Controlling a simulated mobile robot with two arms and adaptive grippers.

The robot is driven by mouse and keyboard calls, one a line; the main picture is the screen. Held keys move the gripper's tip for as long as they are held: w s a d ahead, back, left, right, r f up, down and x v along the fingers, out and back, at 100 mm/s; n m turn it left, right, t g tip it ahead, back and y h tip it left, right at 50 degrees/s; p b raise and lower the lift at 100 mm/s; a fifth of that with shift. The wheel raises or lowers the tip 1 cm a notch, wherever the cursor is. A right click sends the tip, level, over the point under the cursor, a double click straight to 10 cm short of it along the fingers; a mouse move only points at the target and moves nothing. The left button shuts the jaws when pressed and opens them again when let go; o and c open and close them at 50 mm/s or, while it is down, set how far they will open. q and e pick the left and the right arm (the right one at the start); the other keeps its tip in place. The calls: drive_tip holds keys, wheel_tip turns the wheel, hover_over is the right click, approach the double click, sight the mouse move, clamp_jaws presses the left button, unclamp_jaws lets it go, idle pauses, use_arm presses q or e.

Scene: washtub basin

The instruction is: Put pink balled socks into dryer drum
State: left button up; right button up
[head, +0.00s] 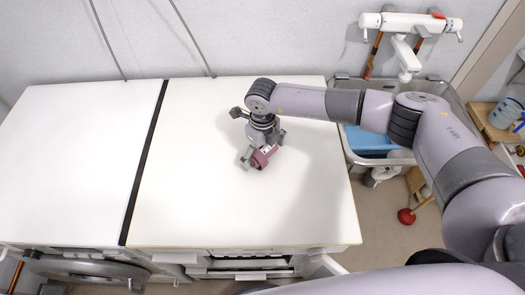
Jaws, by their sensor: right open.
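The pink balled socks (261,159) lie on the white top of the right-hand machine (200,210), near its middle. My right gripper (264,151) comes down over them from above, with its fingers open and close around the socks. The gripper hides part of the socks, and I cannot tell whether the fingers touch them. A round machine door (85,268) shows at the lower left, below the left-hand top. The inside of a dryer drum is hidden from this view. My left gripper is not in view.
The left-hand white top (70,160) is bare, and a dark gap (146,160) separates the two tops. A washtub basin (352,158) with something blue in it stands at the right, under a white tap (409,23).

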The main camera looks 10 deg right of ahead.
sight(262, 148)
drive_tip(key=shift+c, duration=0.2)
drive_tip(key=c, duration=1.2)
wheel_tip(262, 148, up, 20)
drive_tip(key=b, duration=0.5)
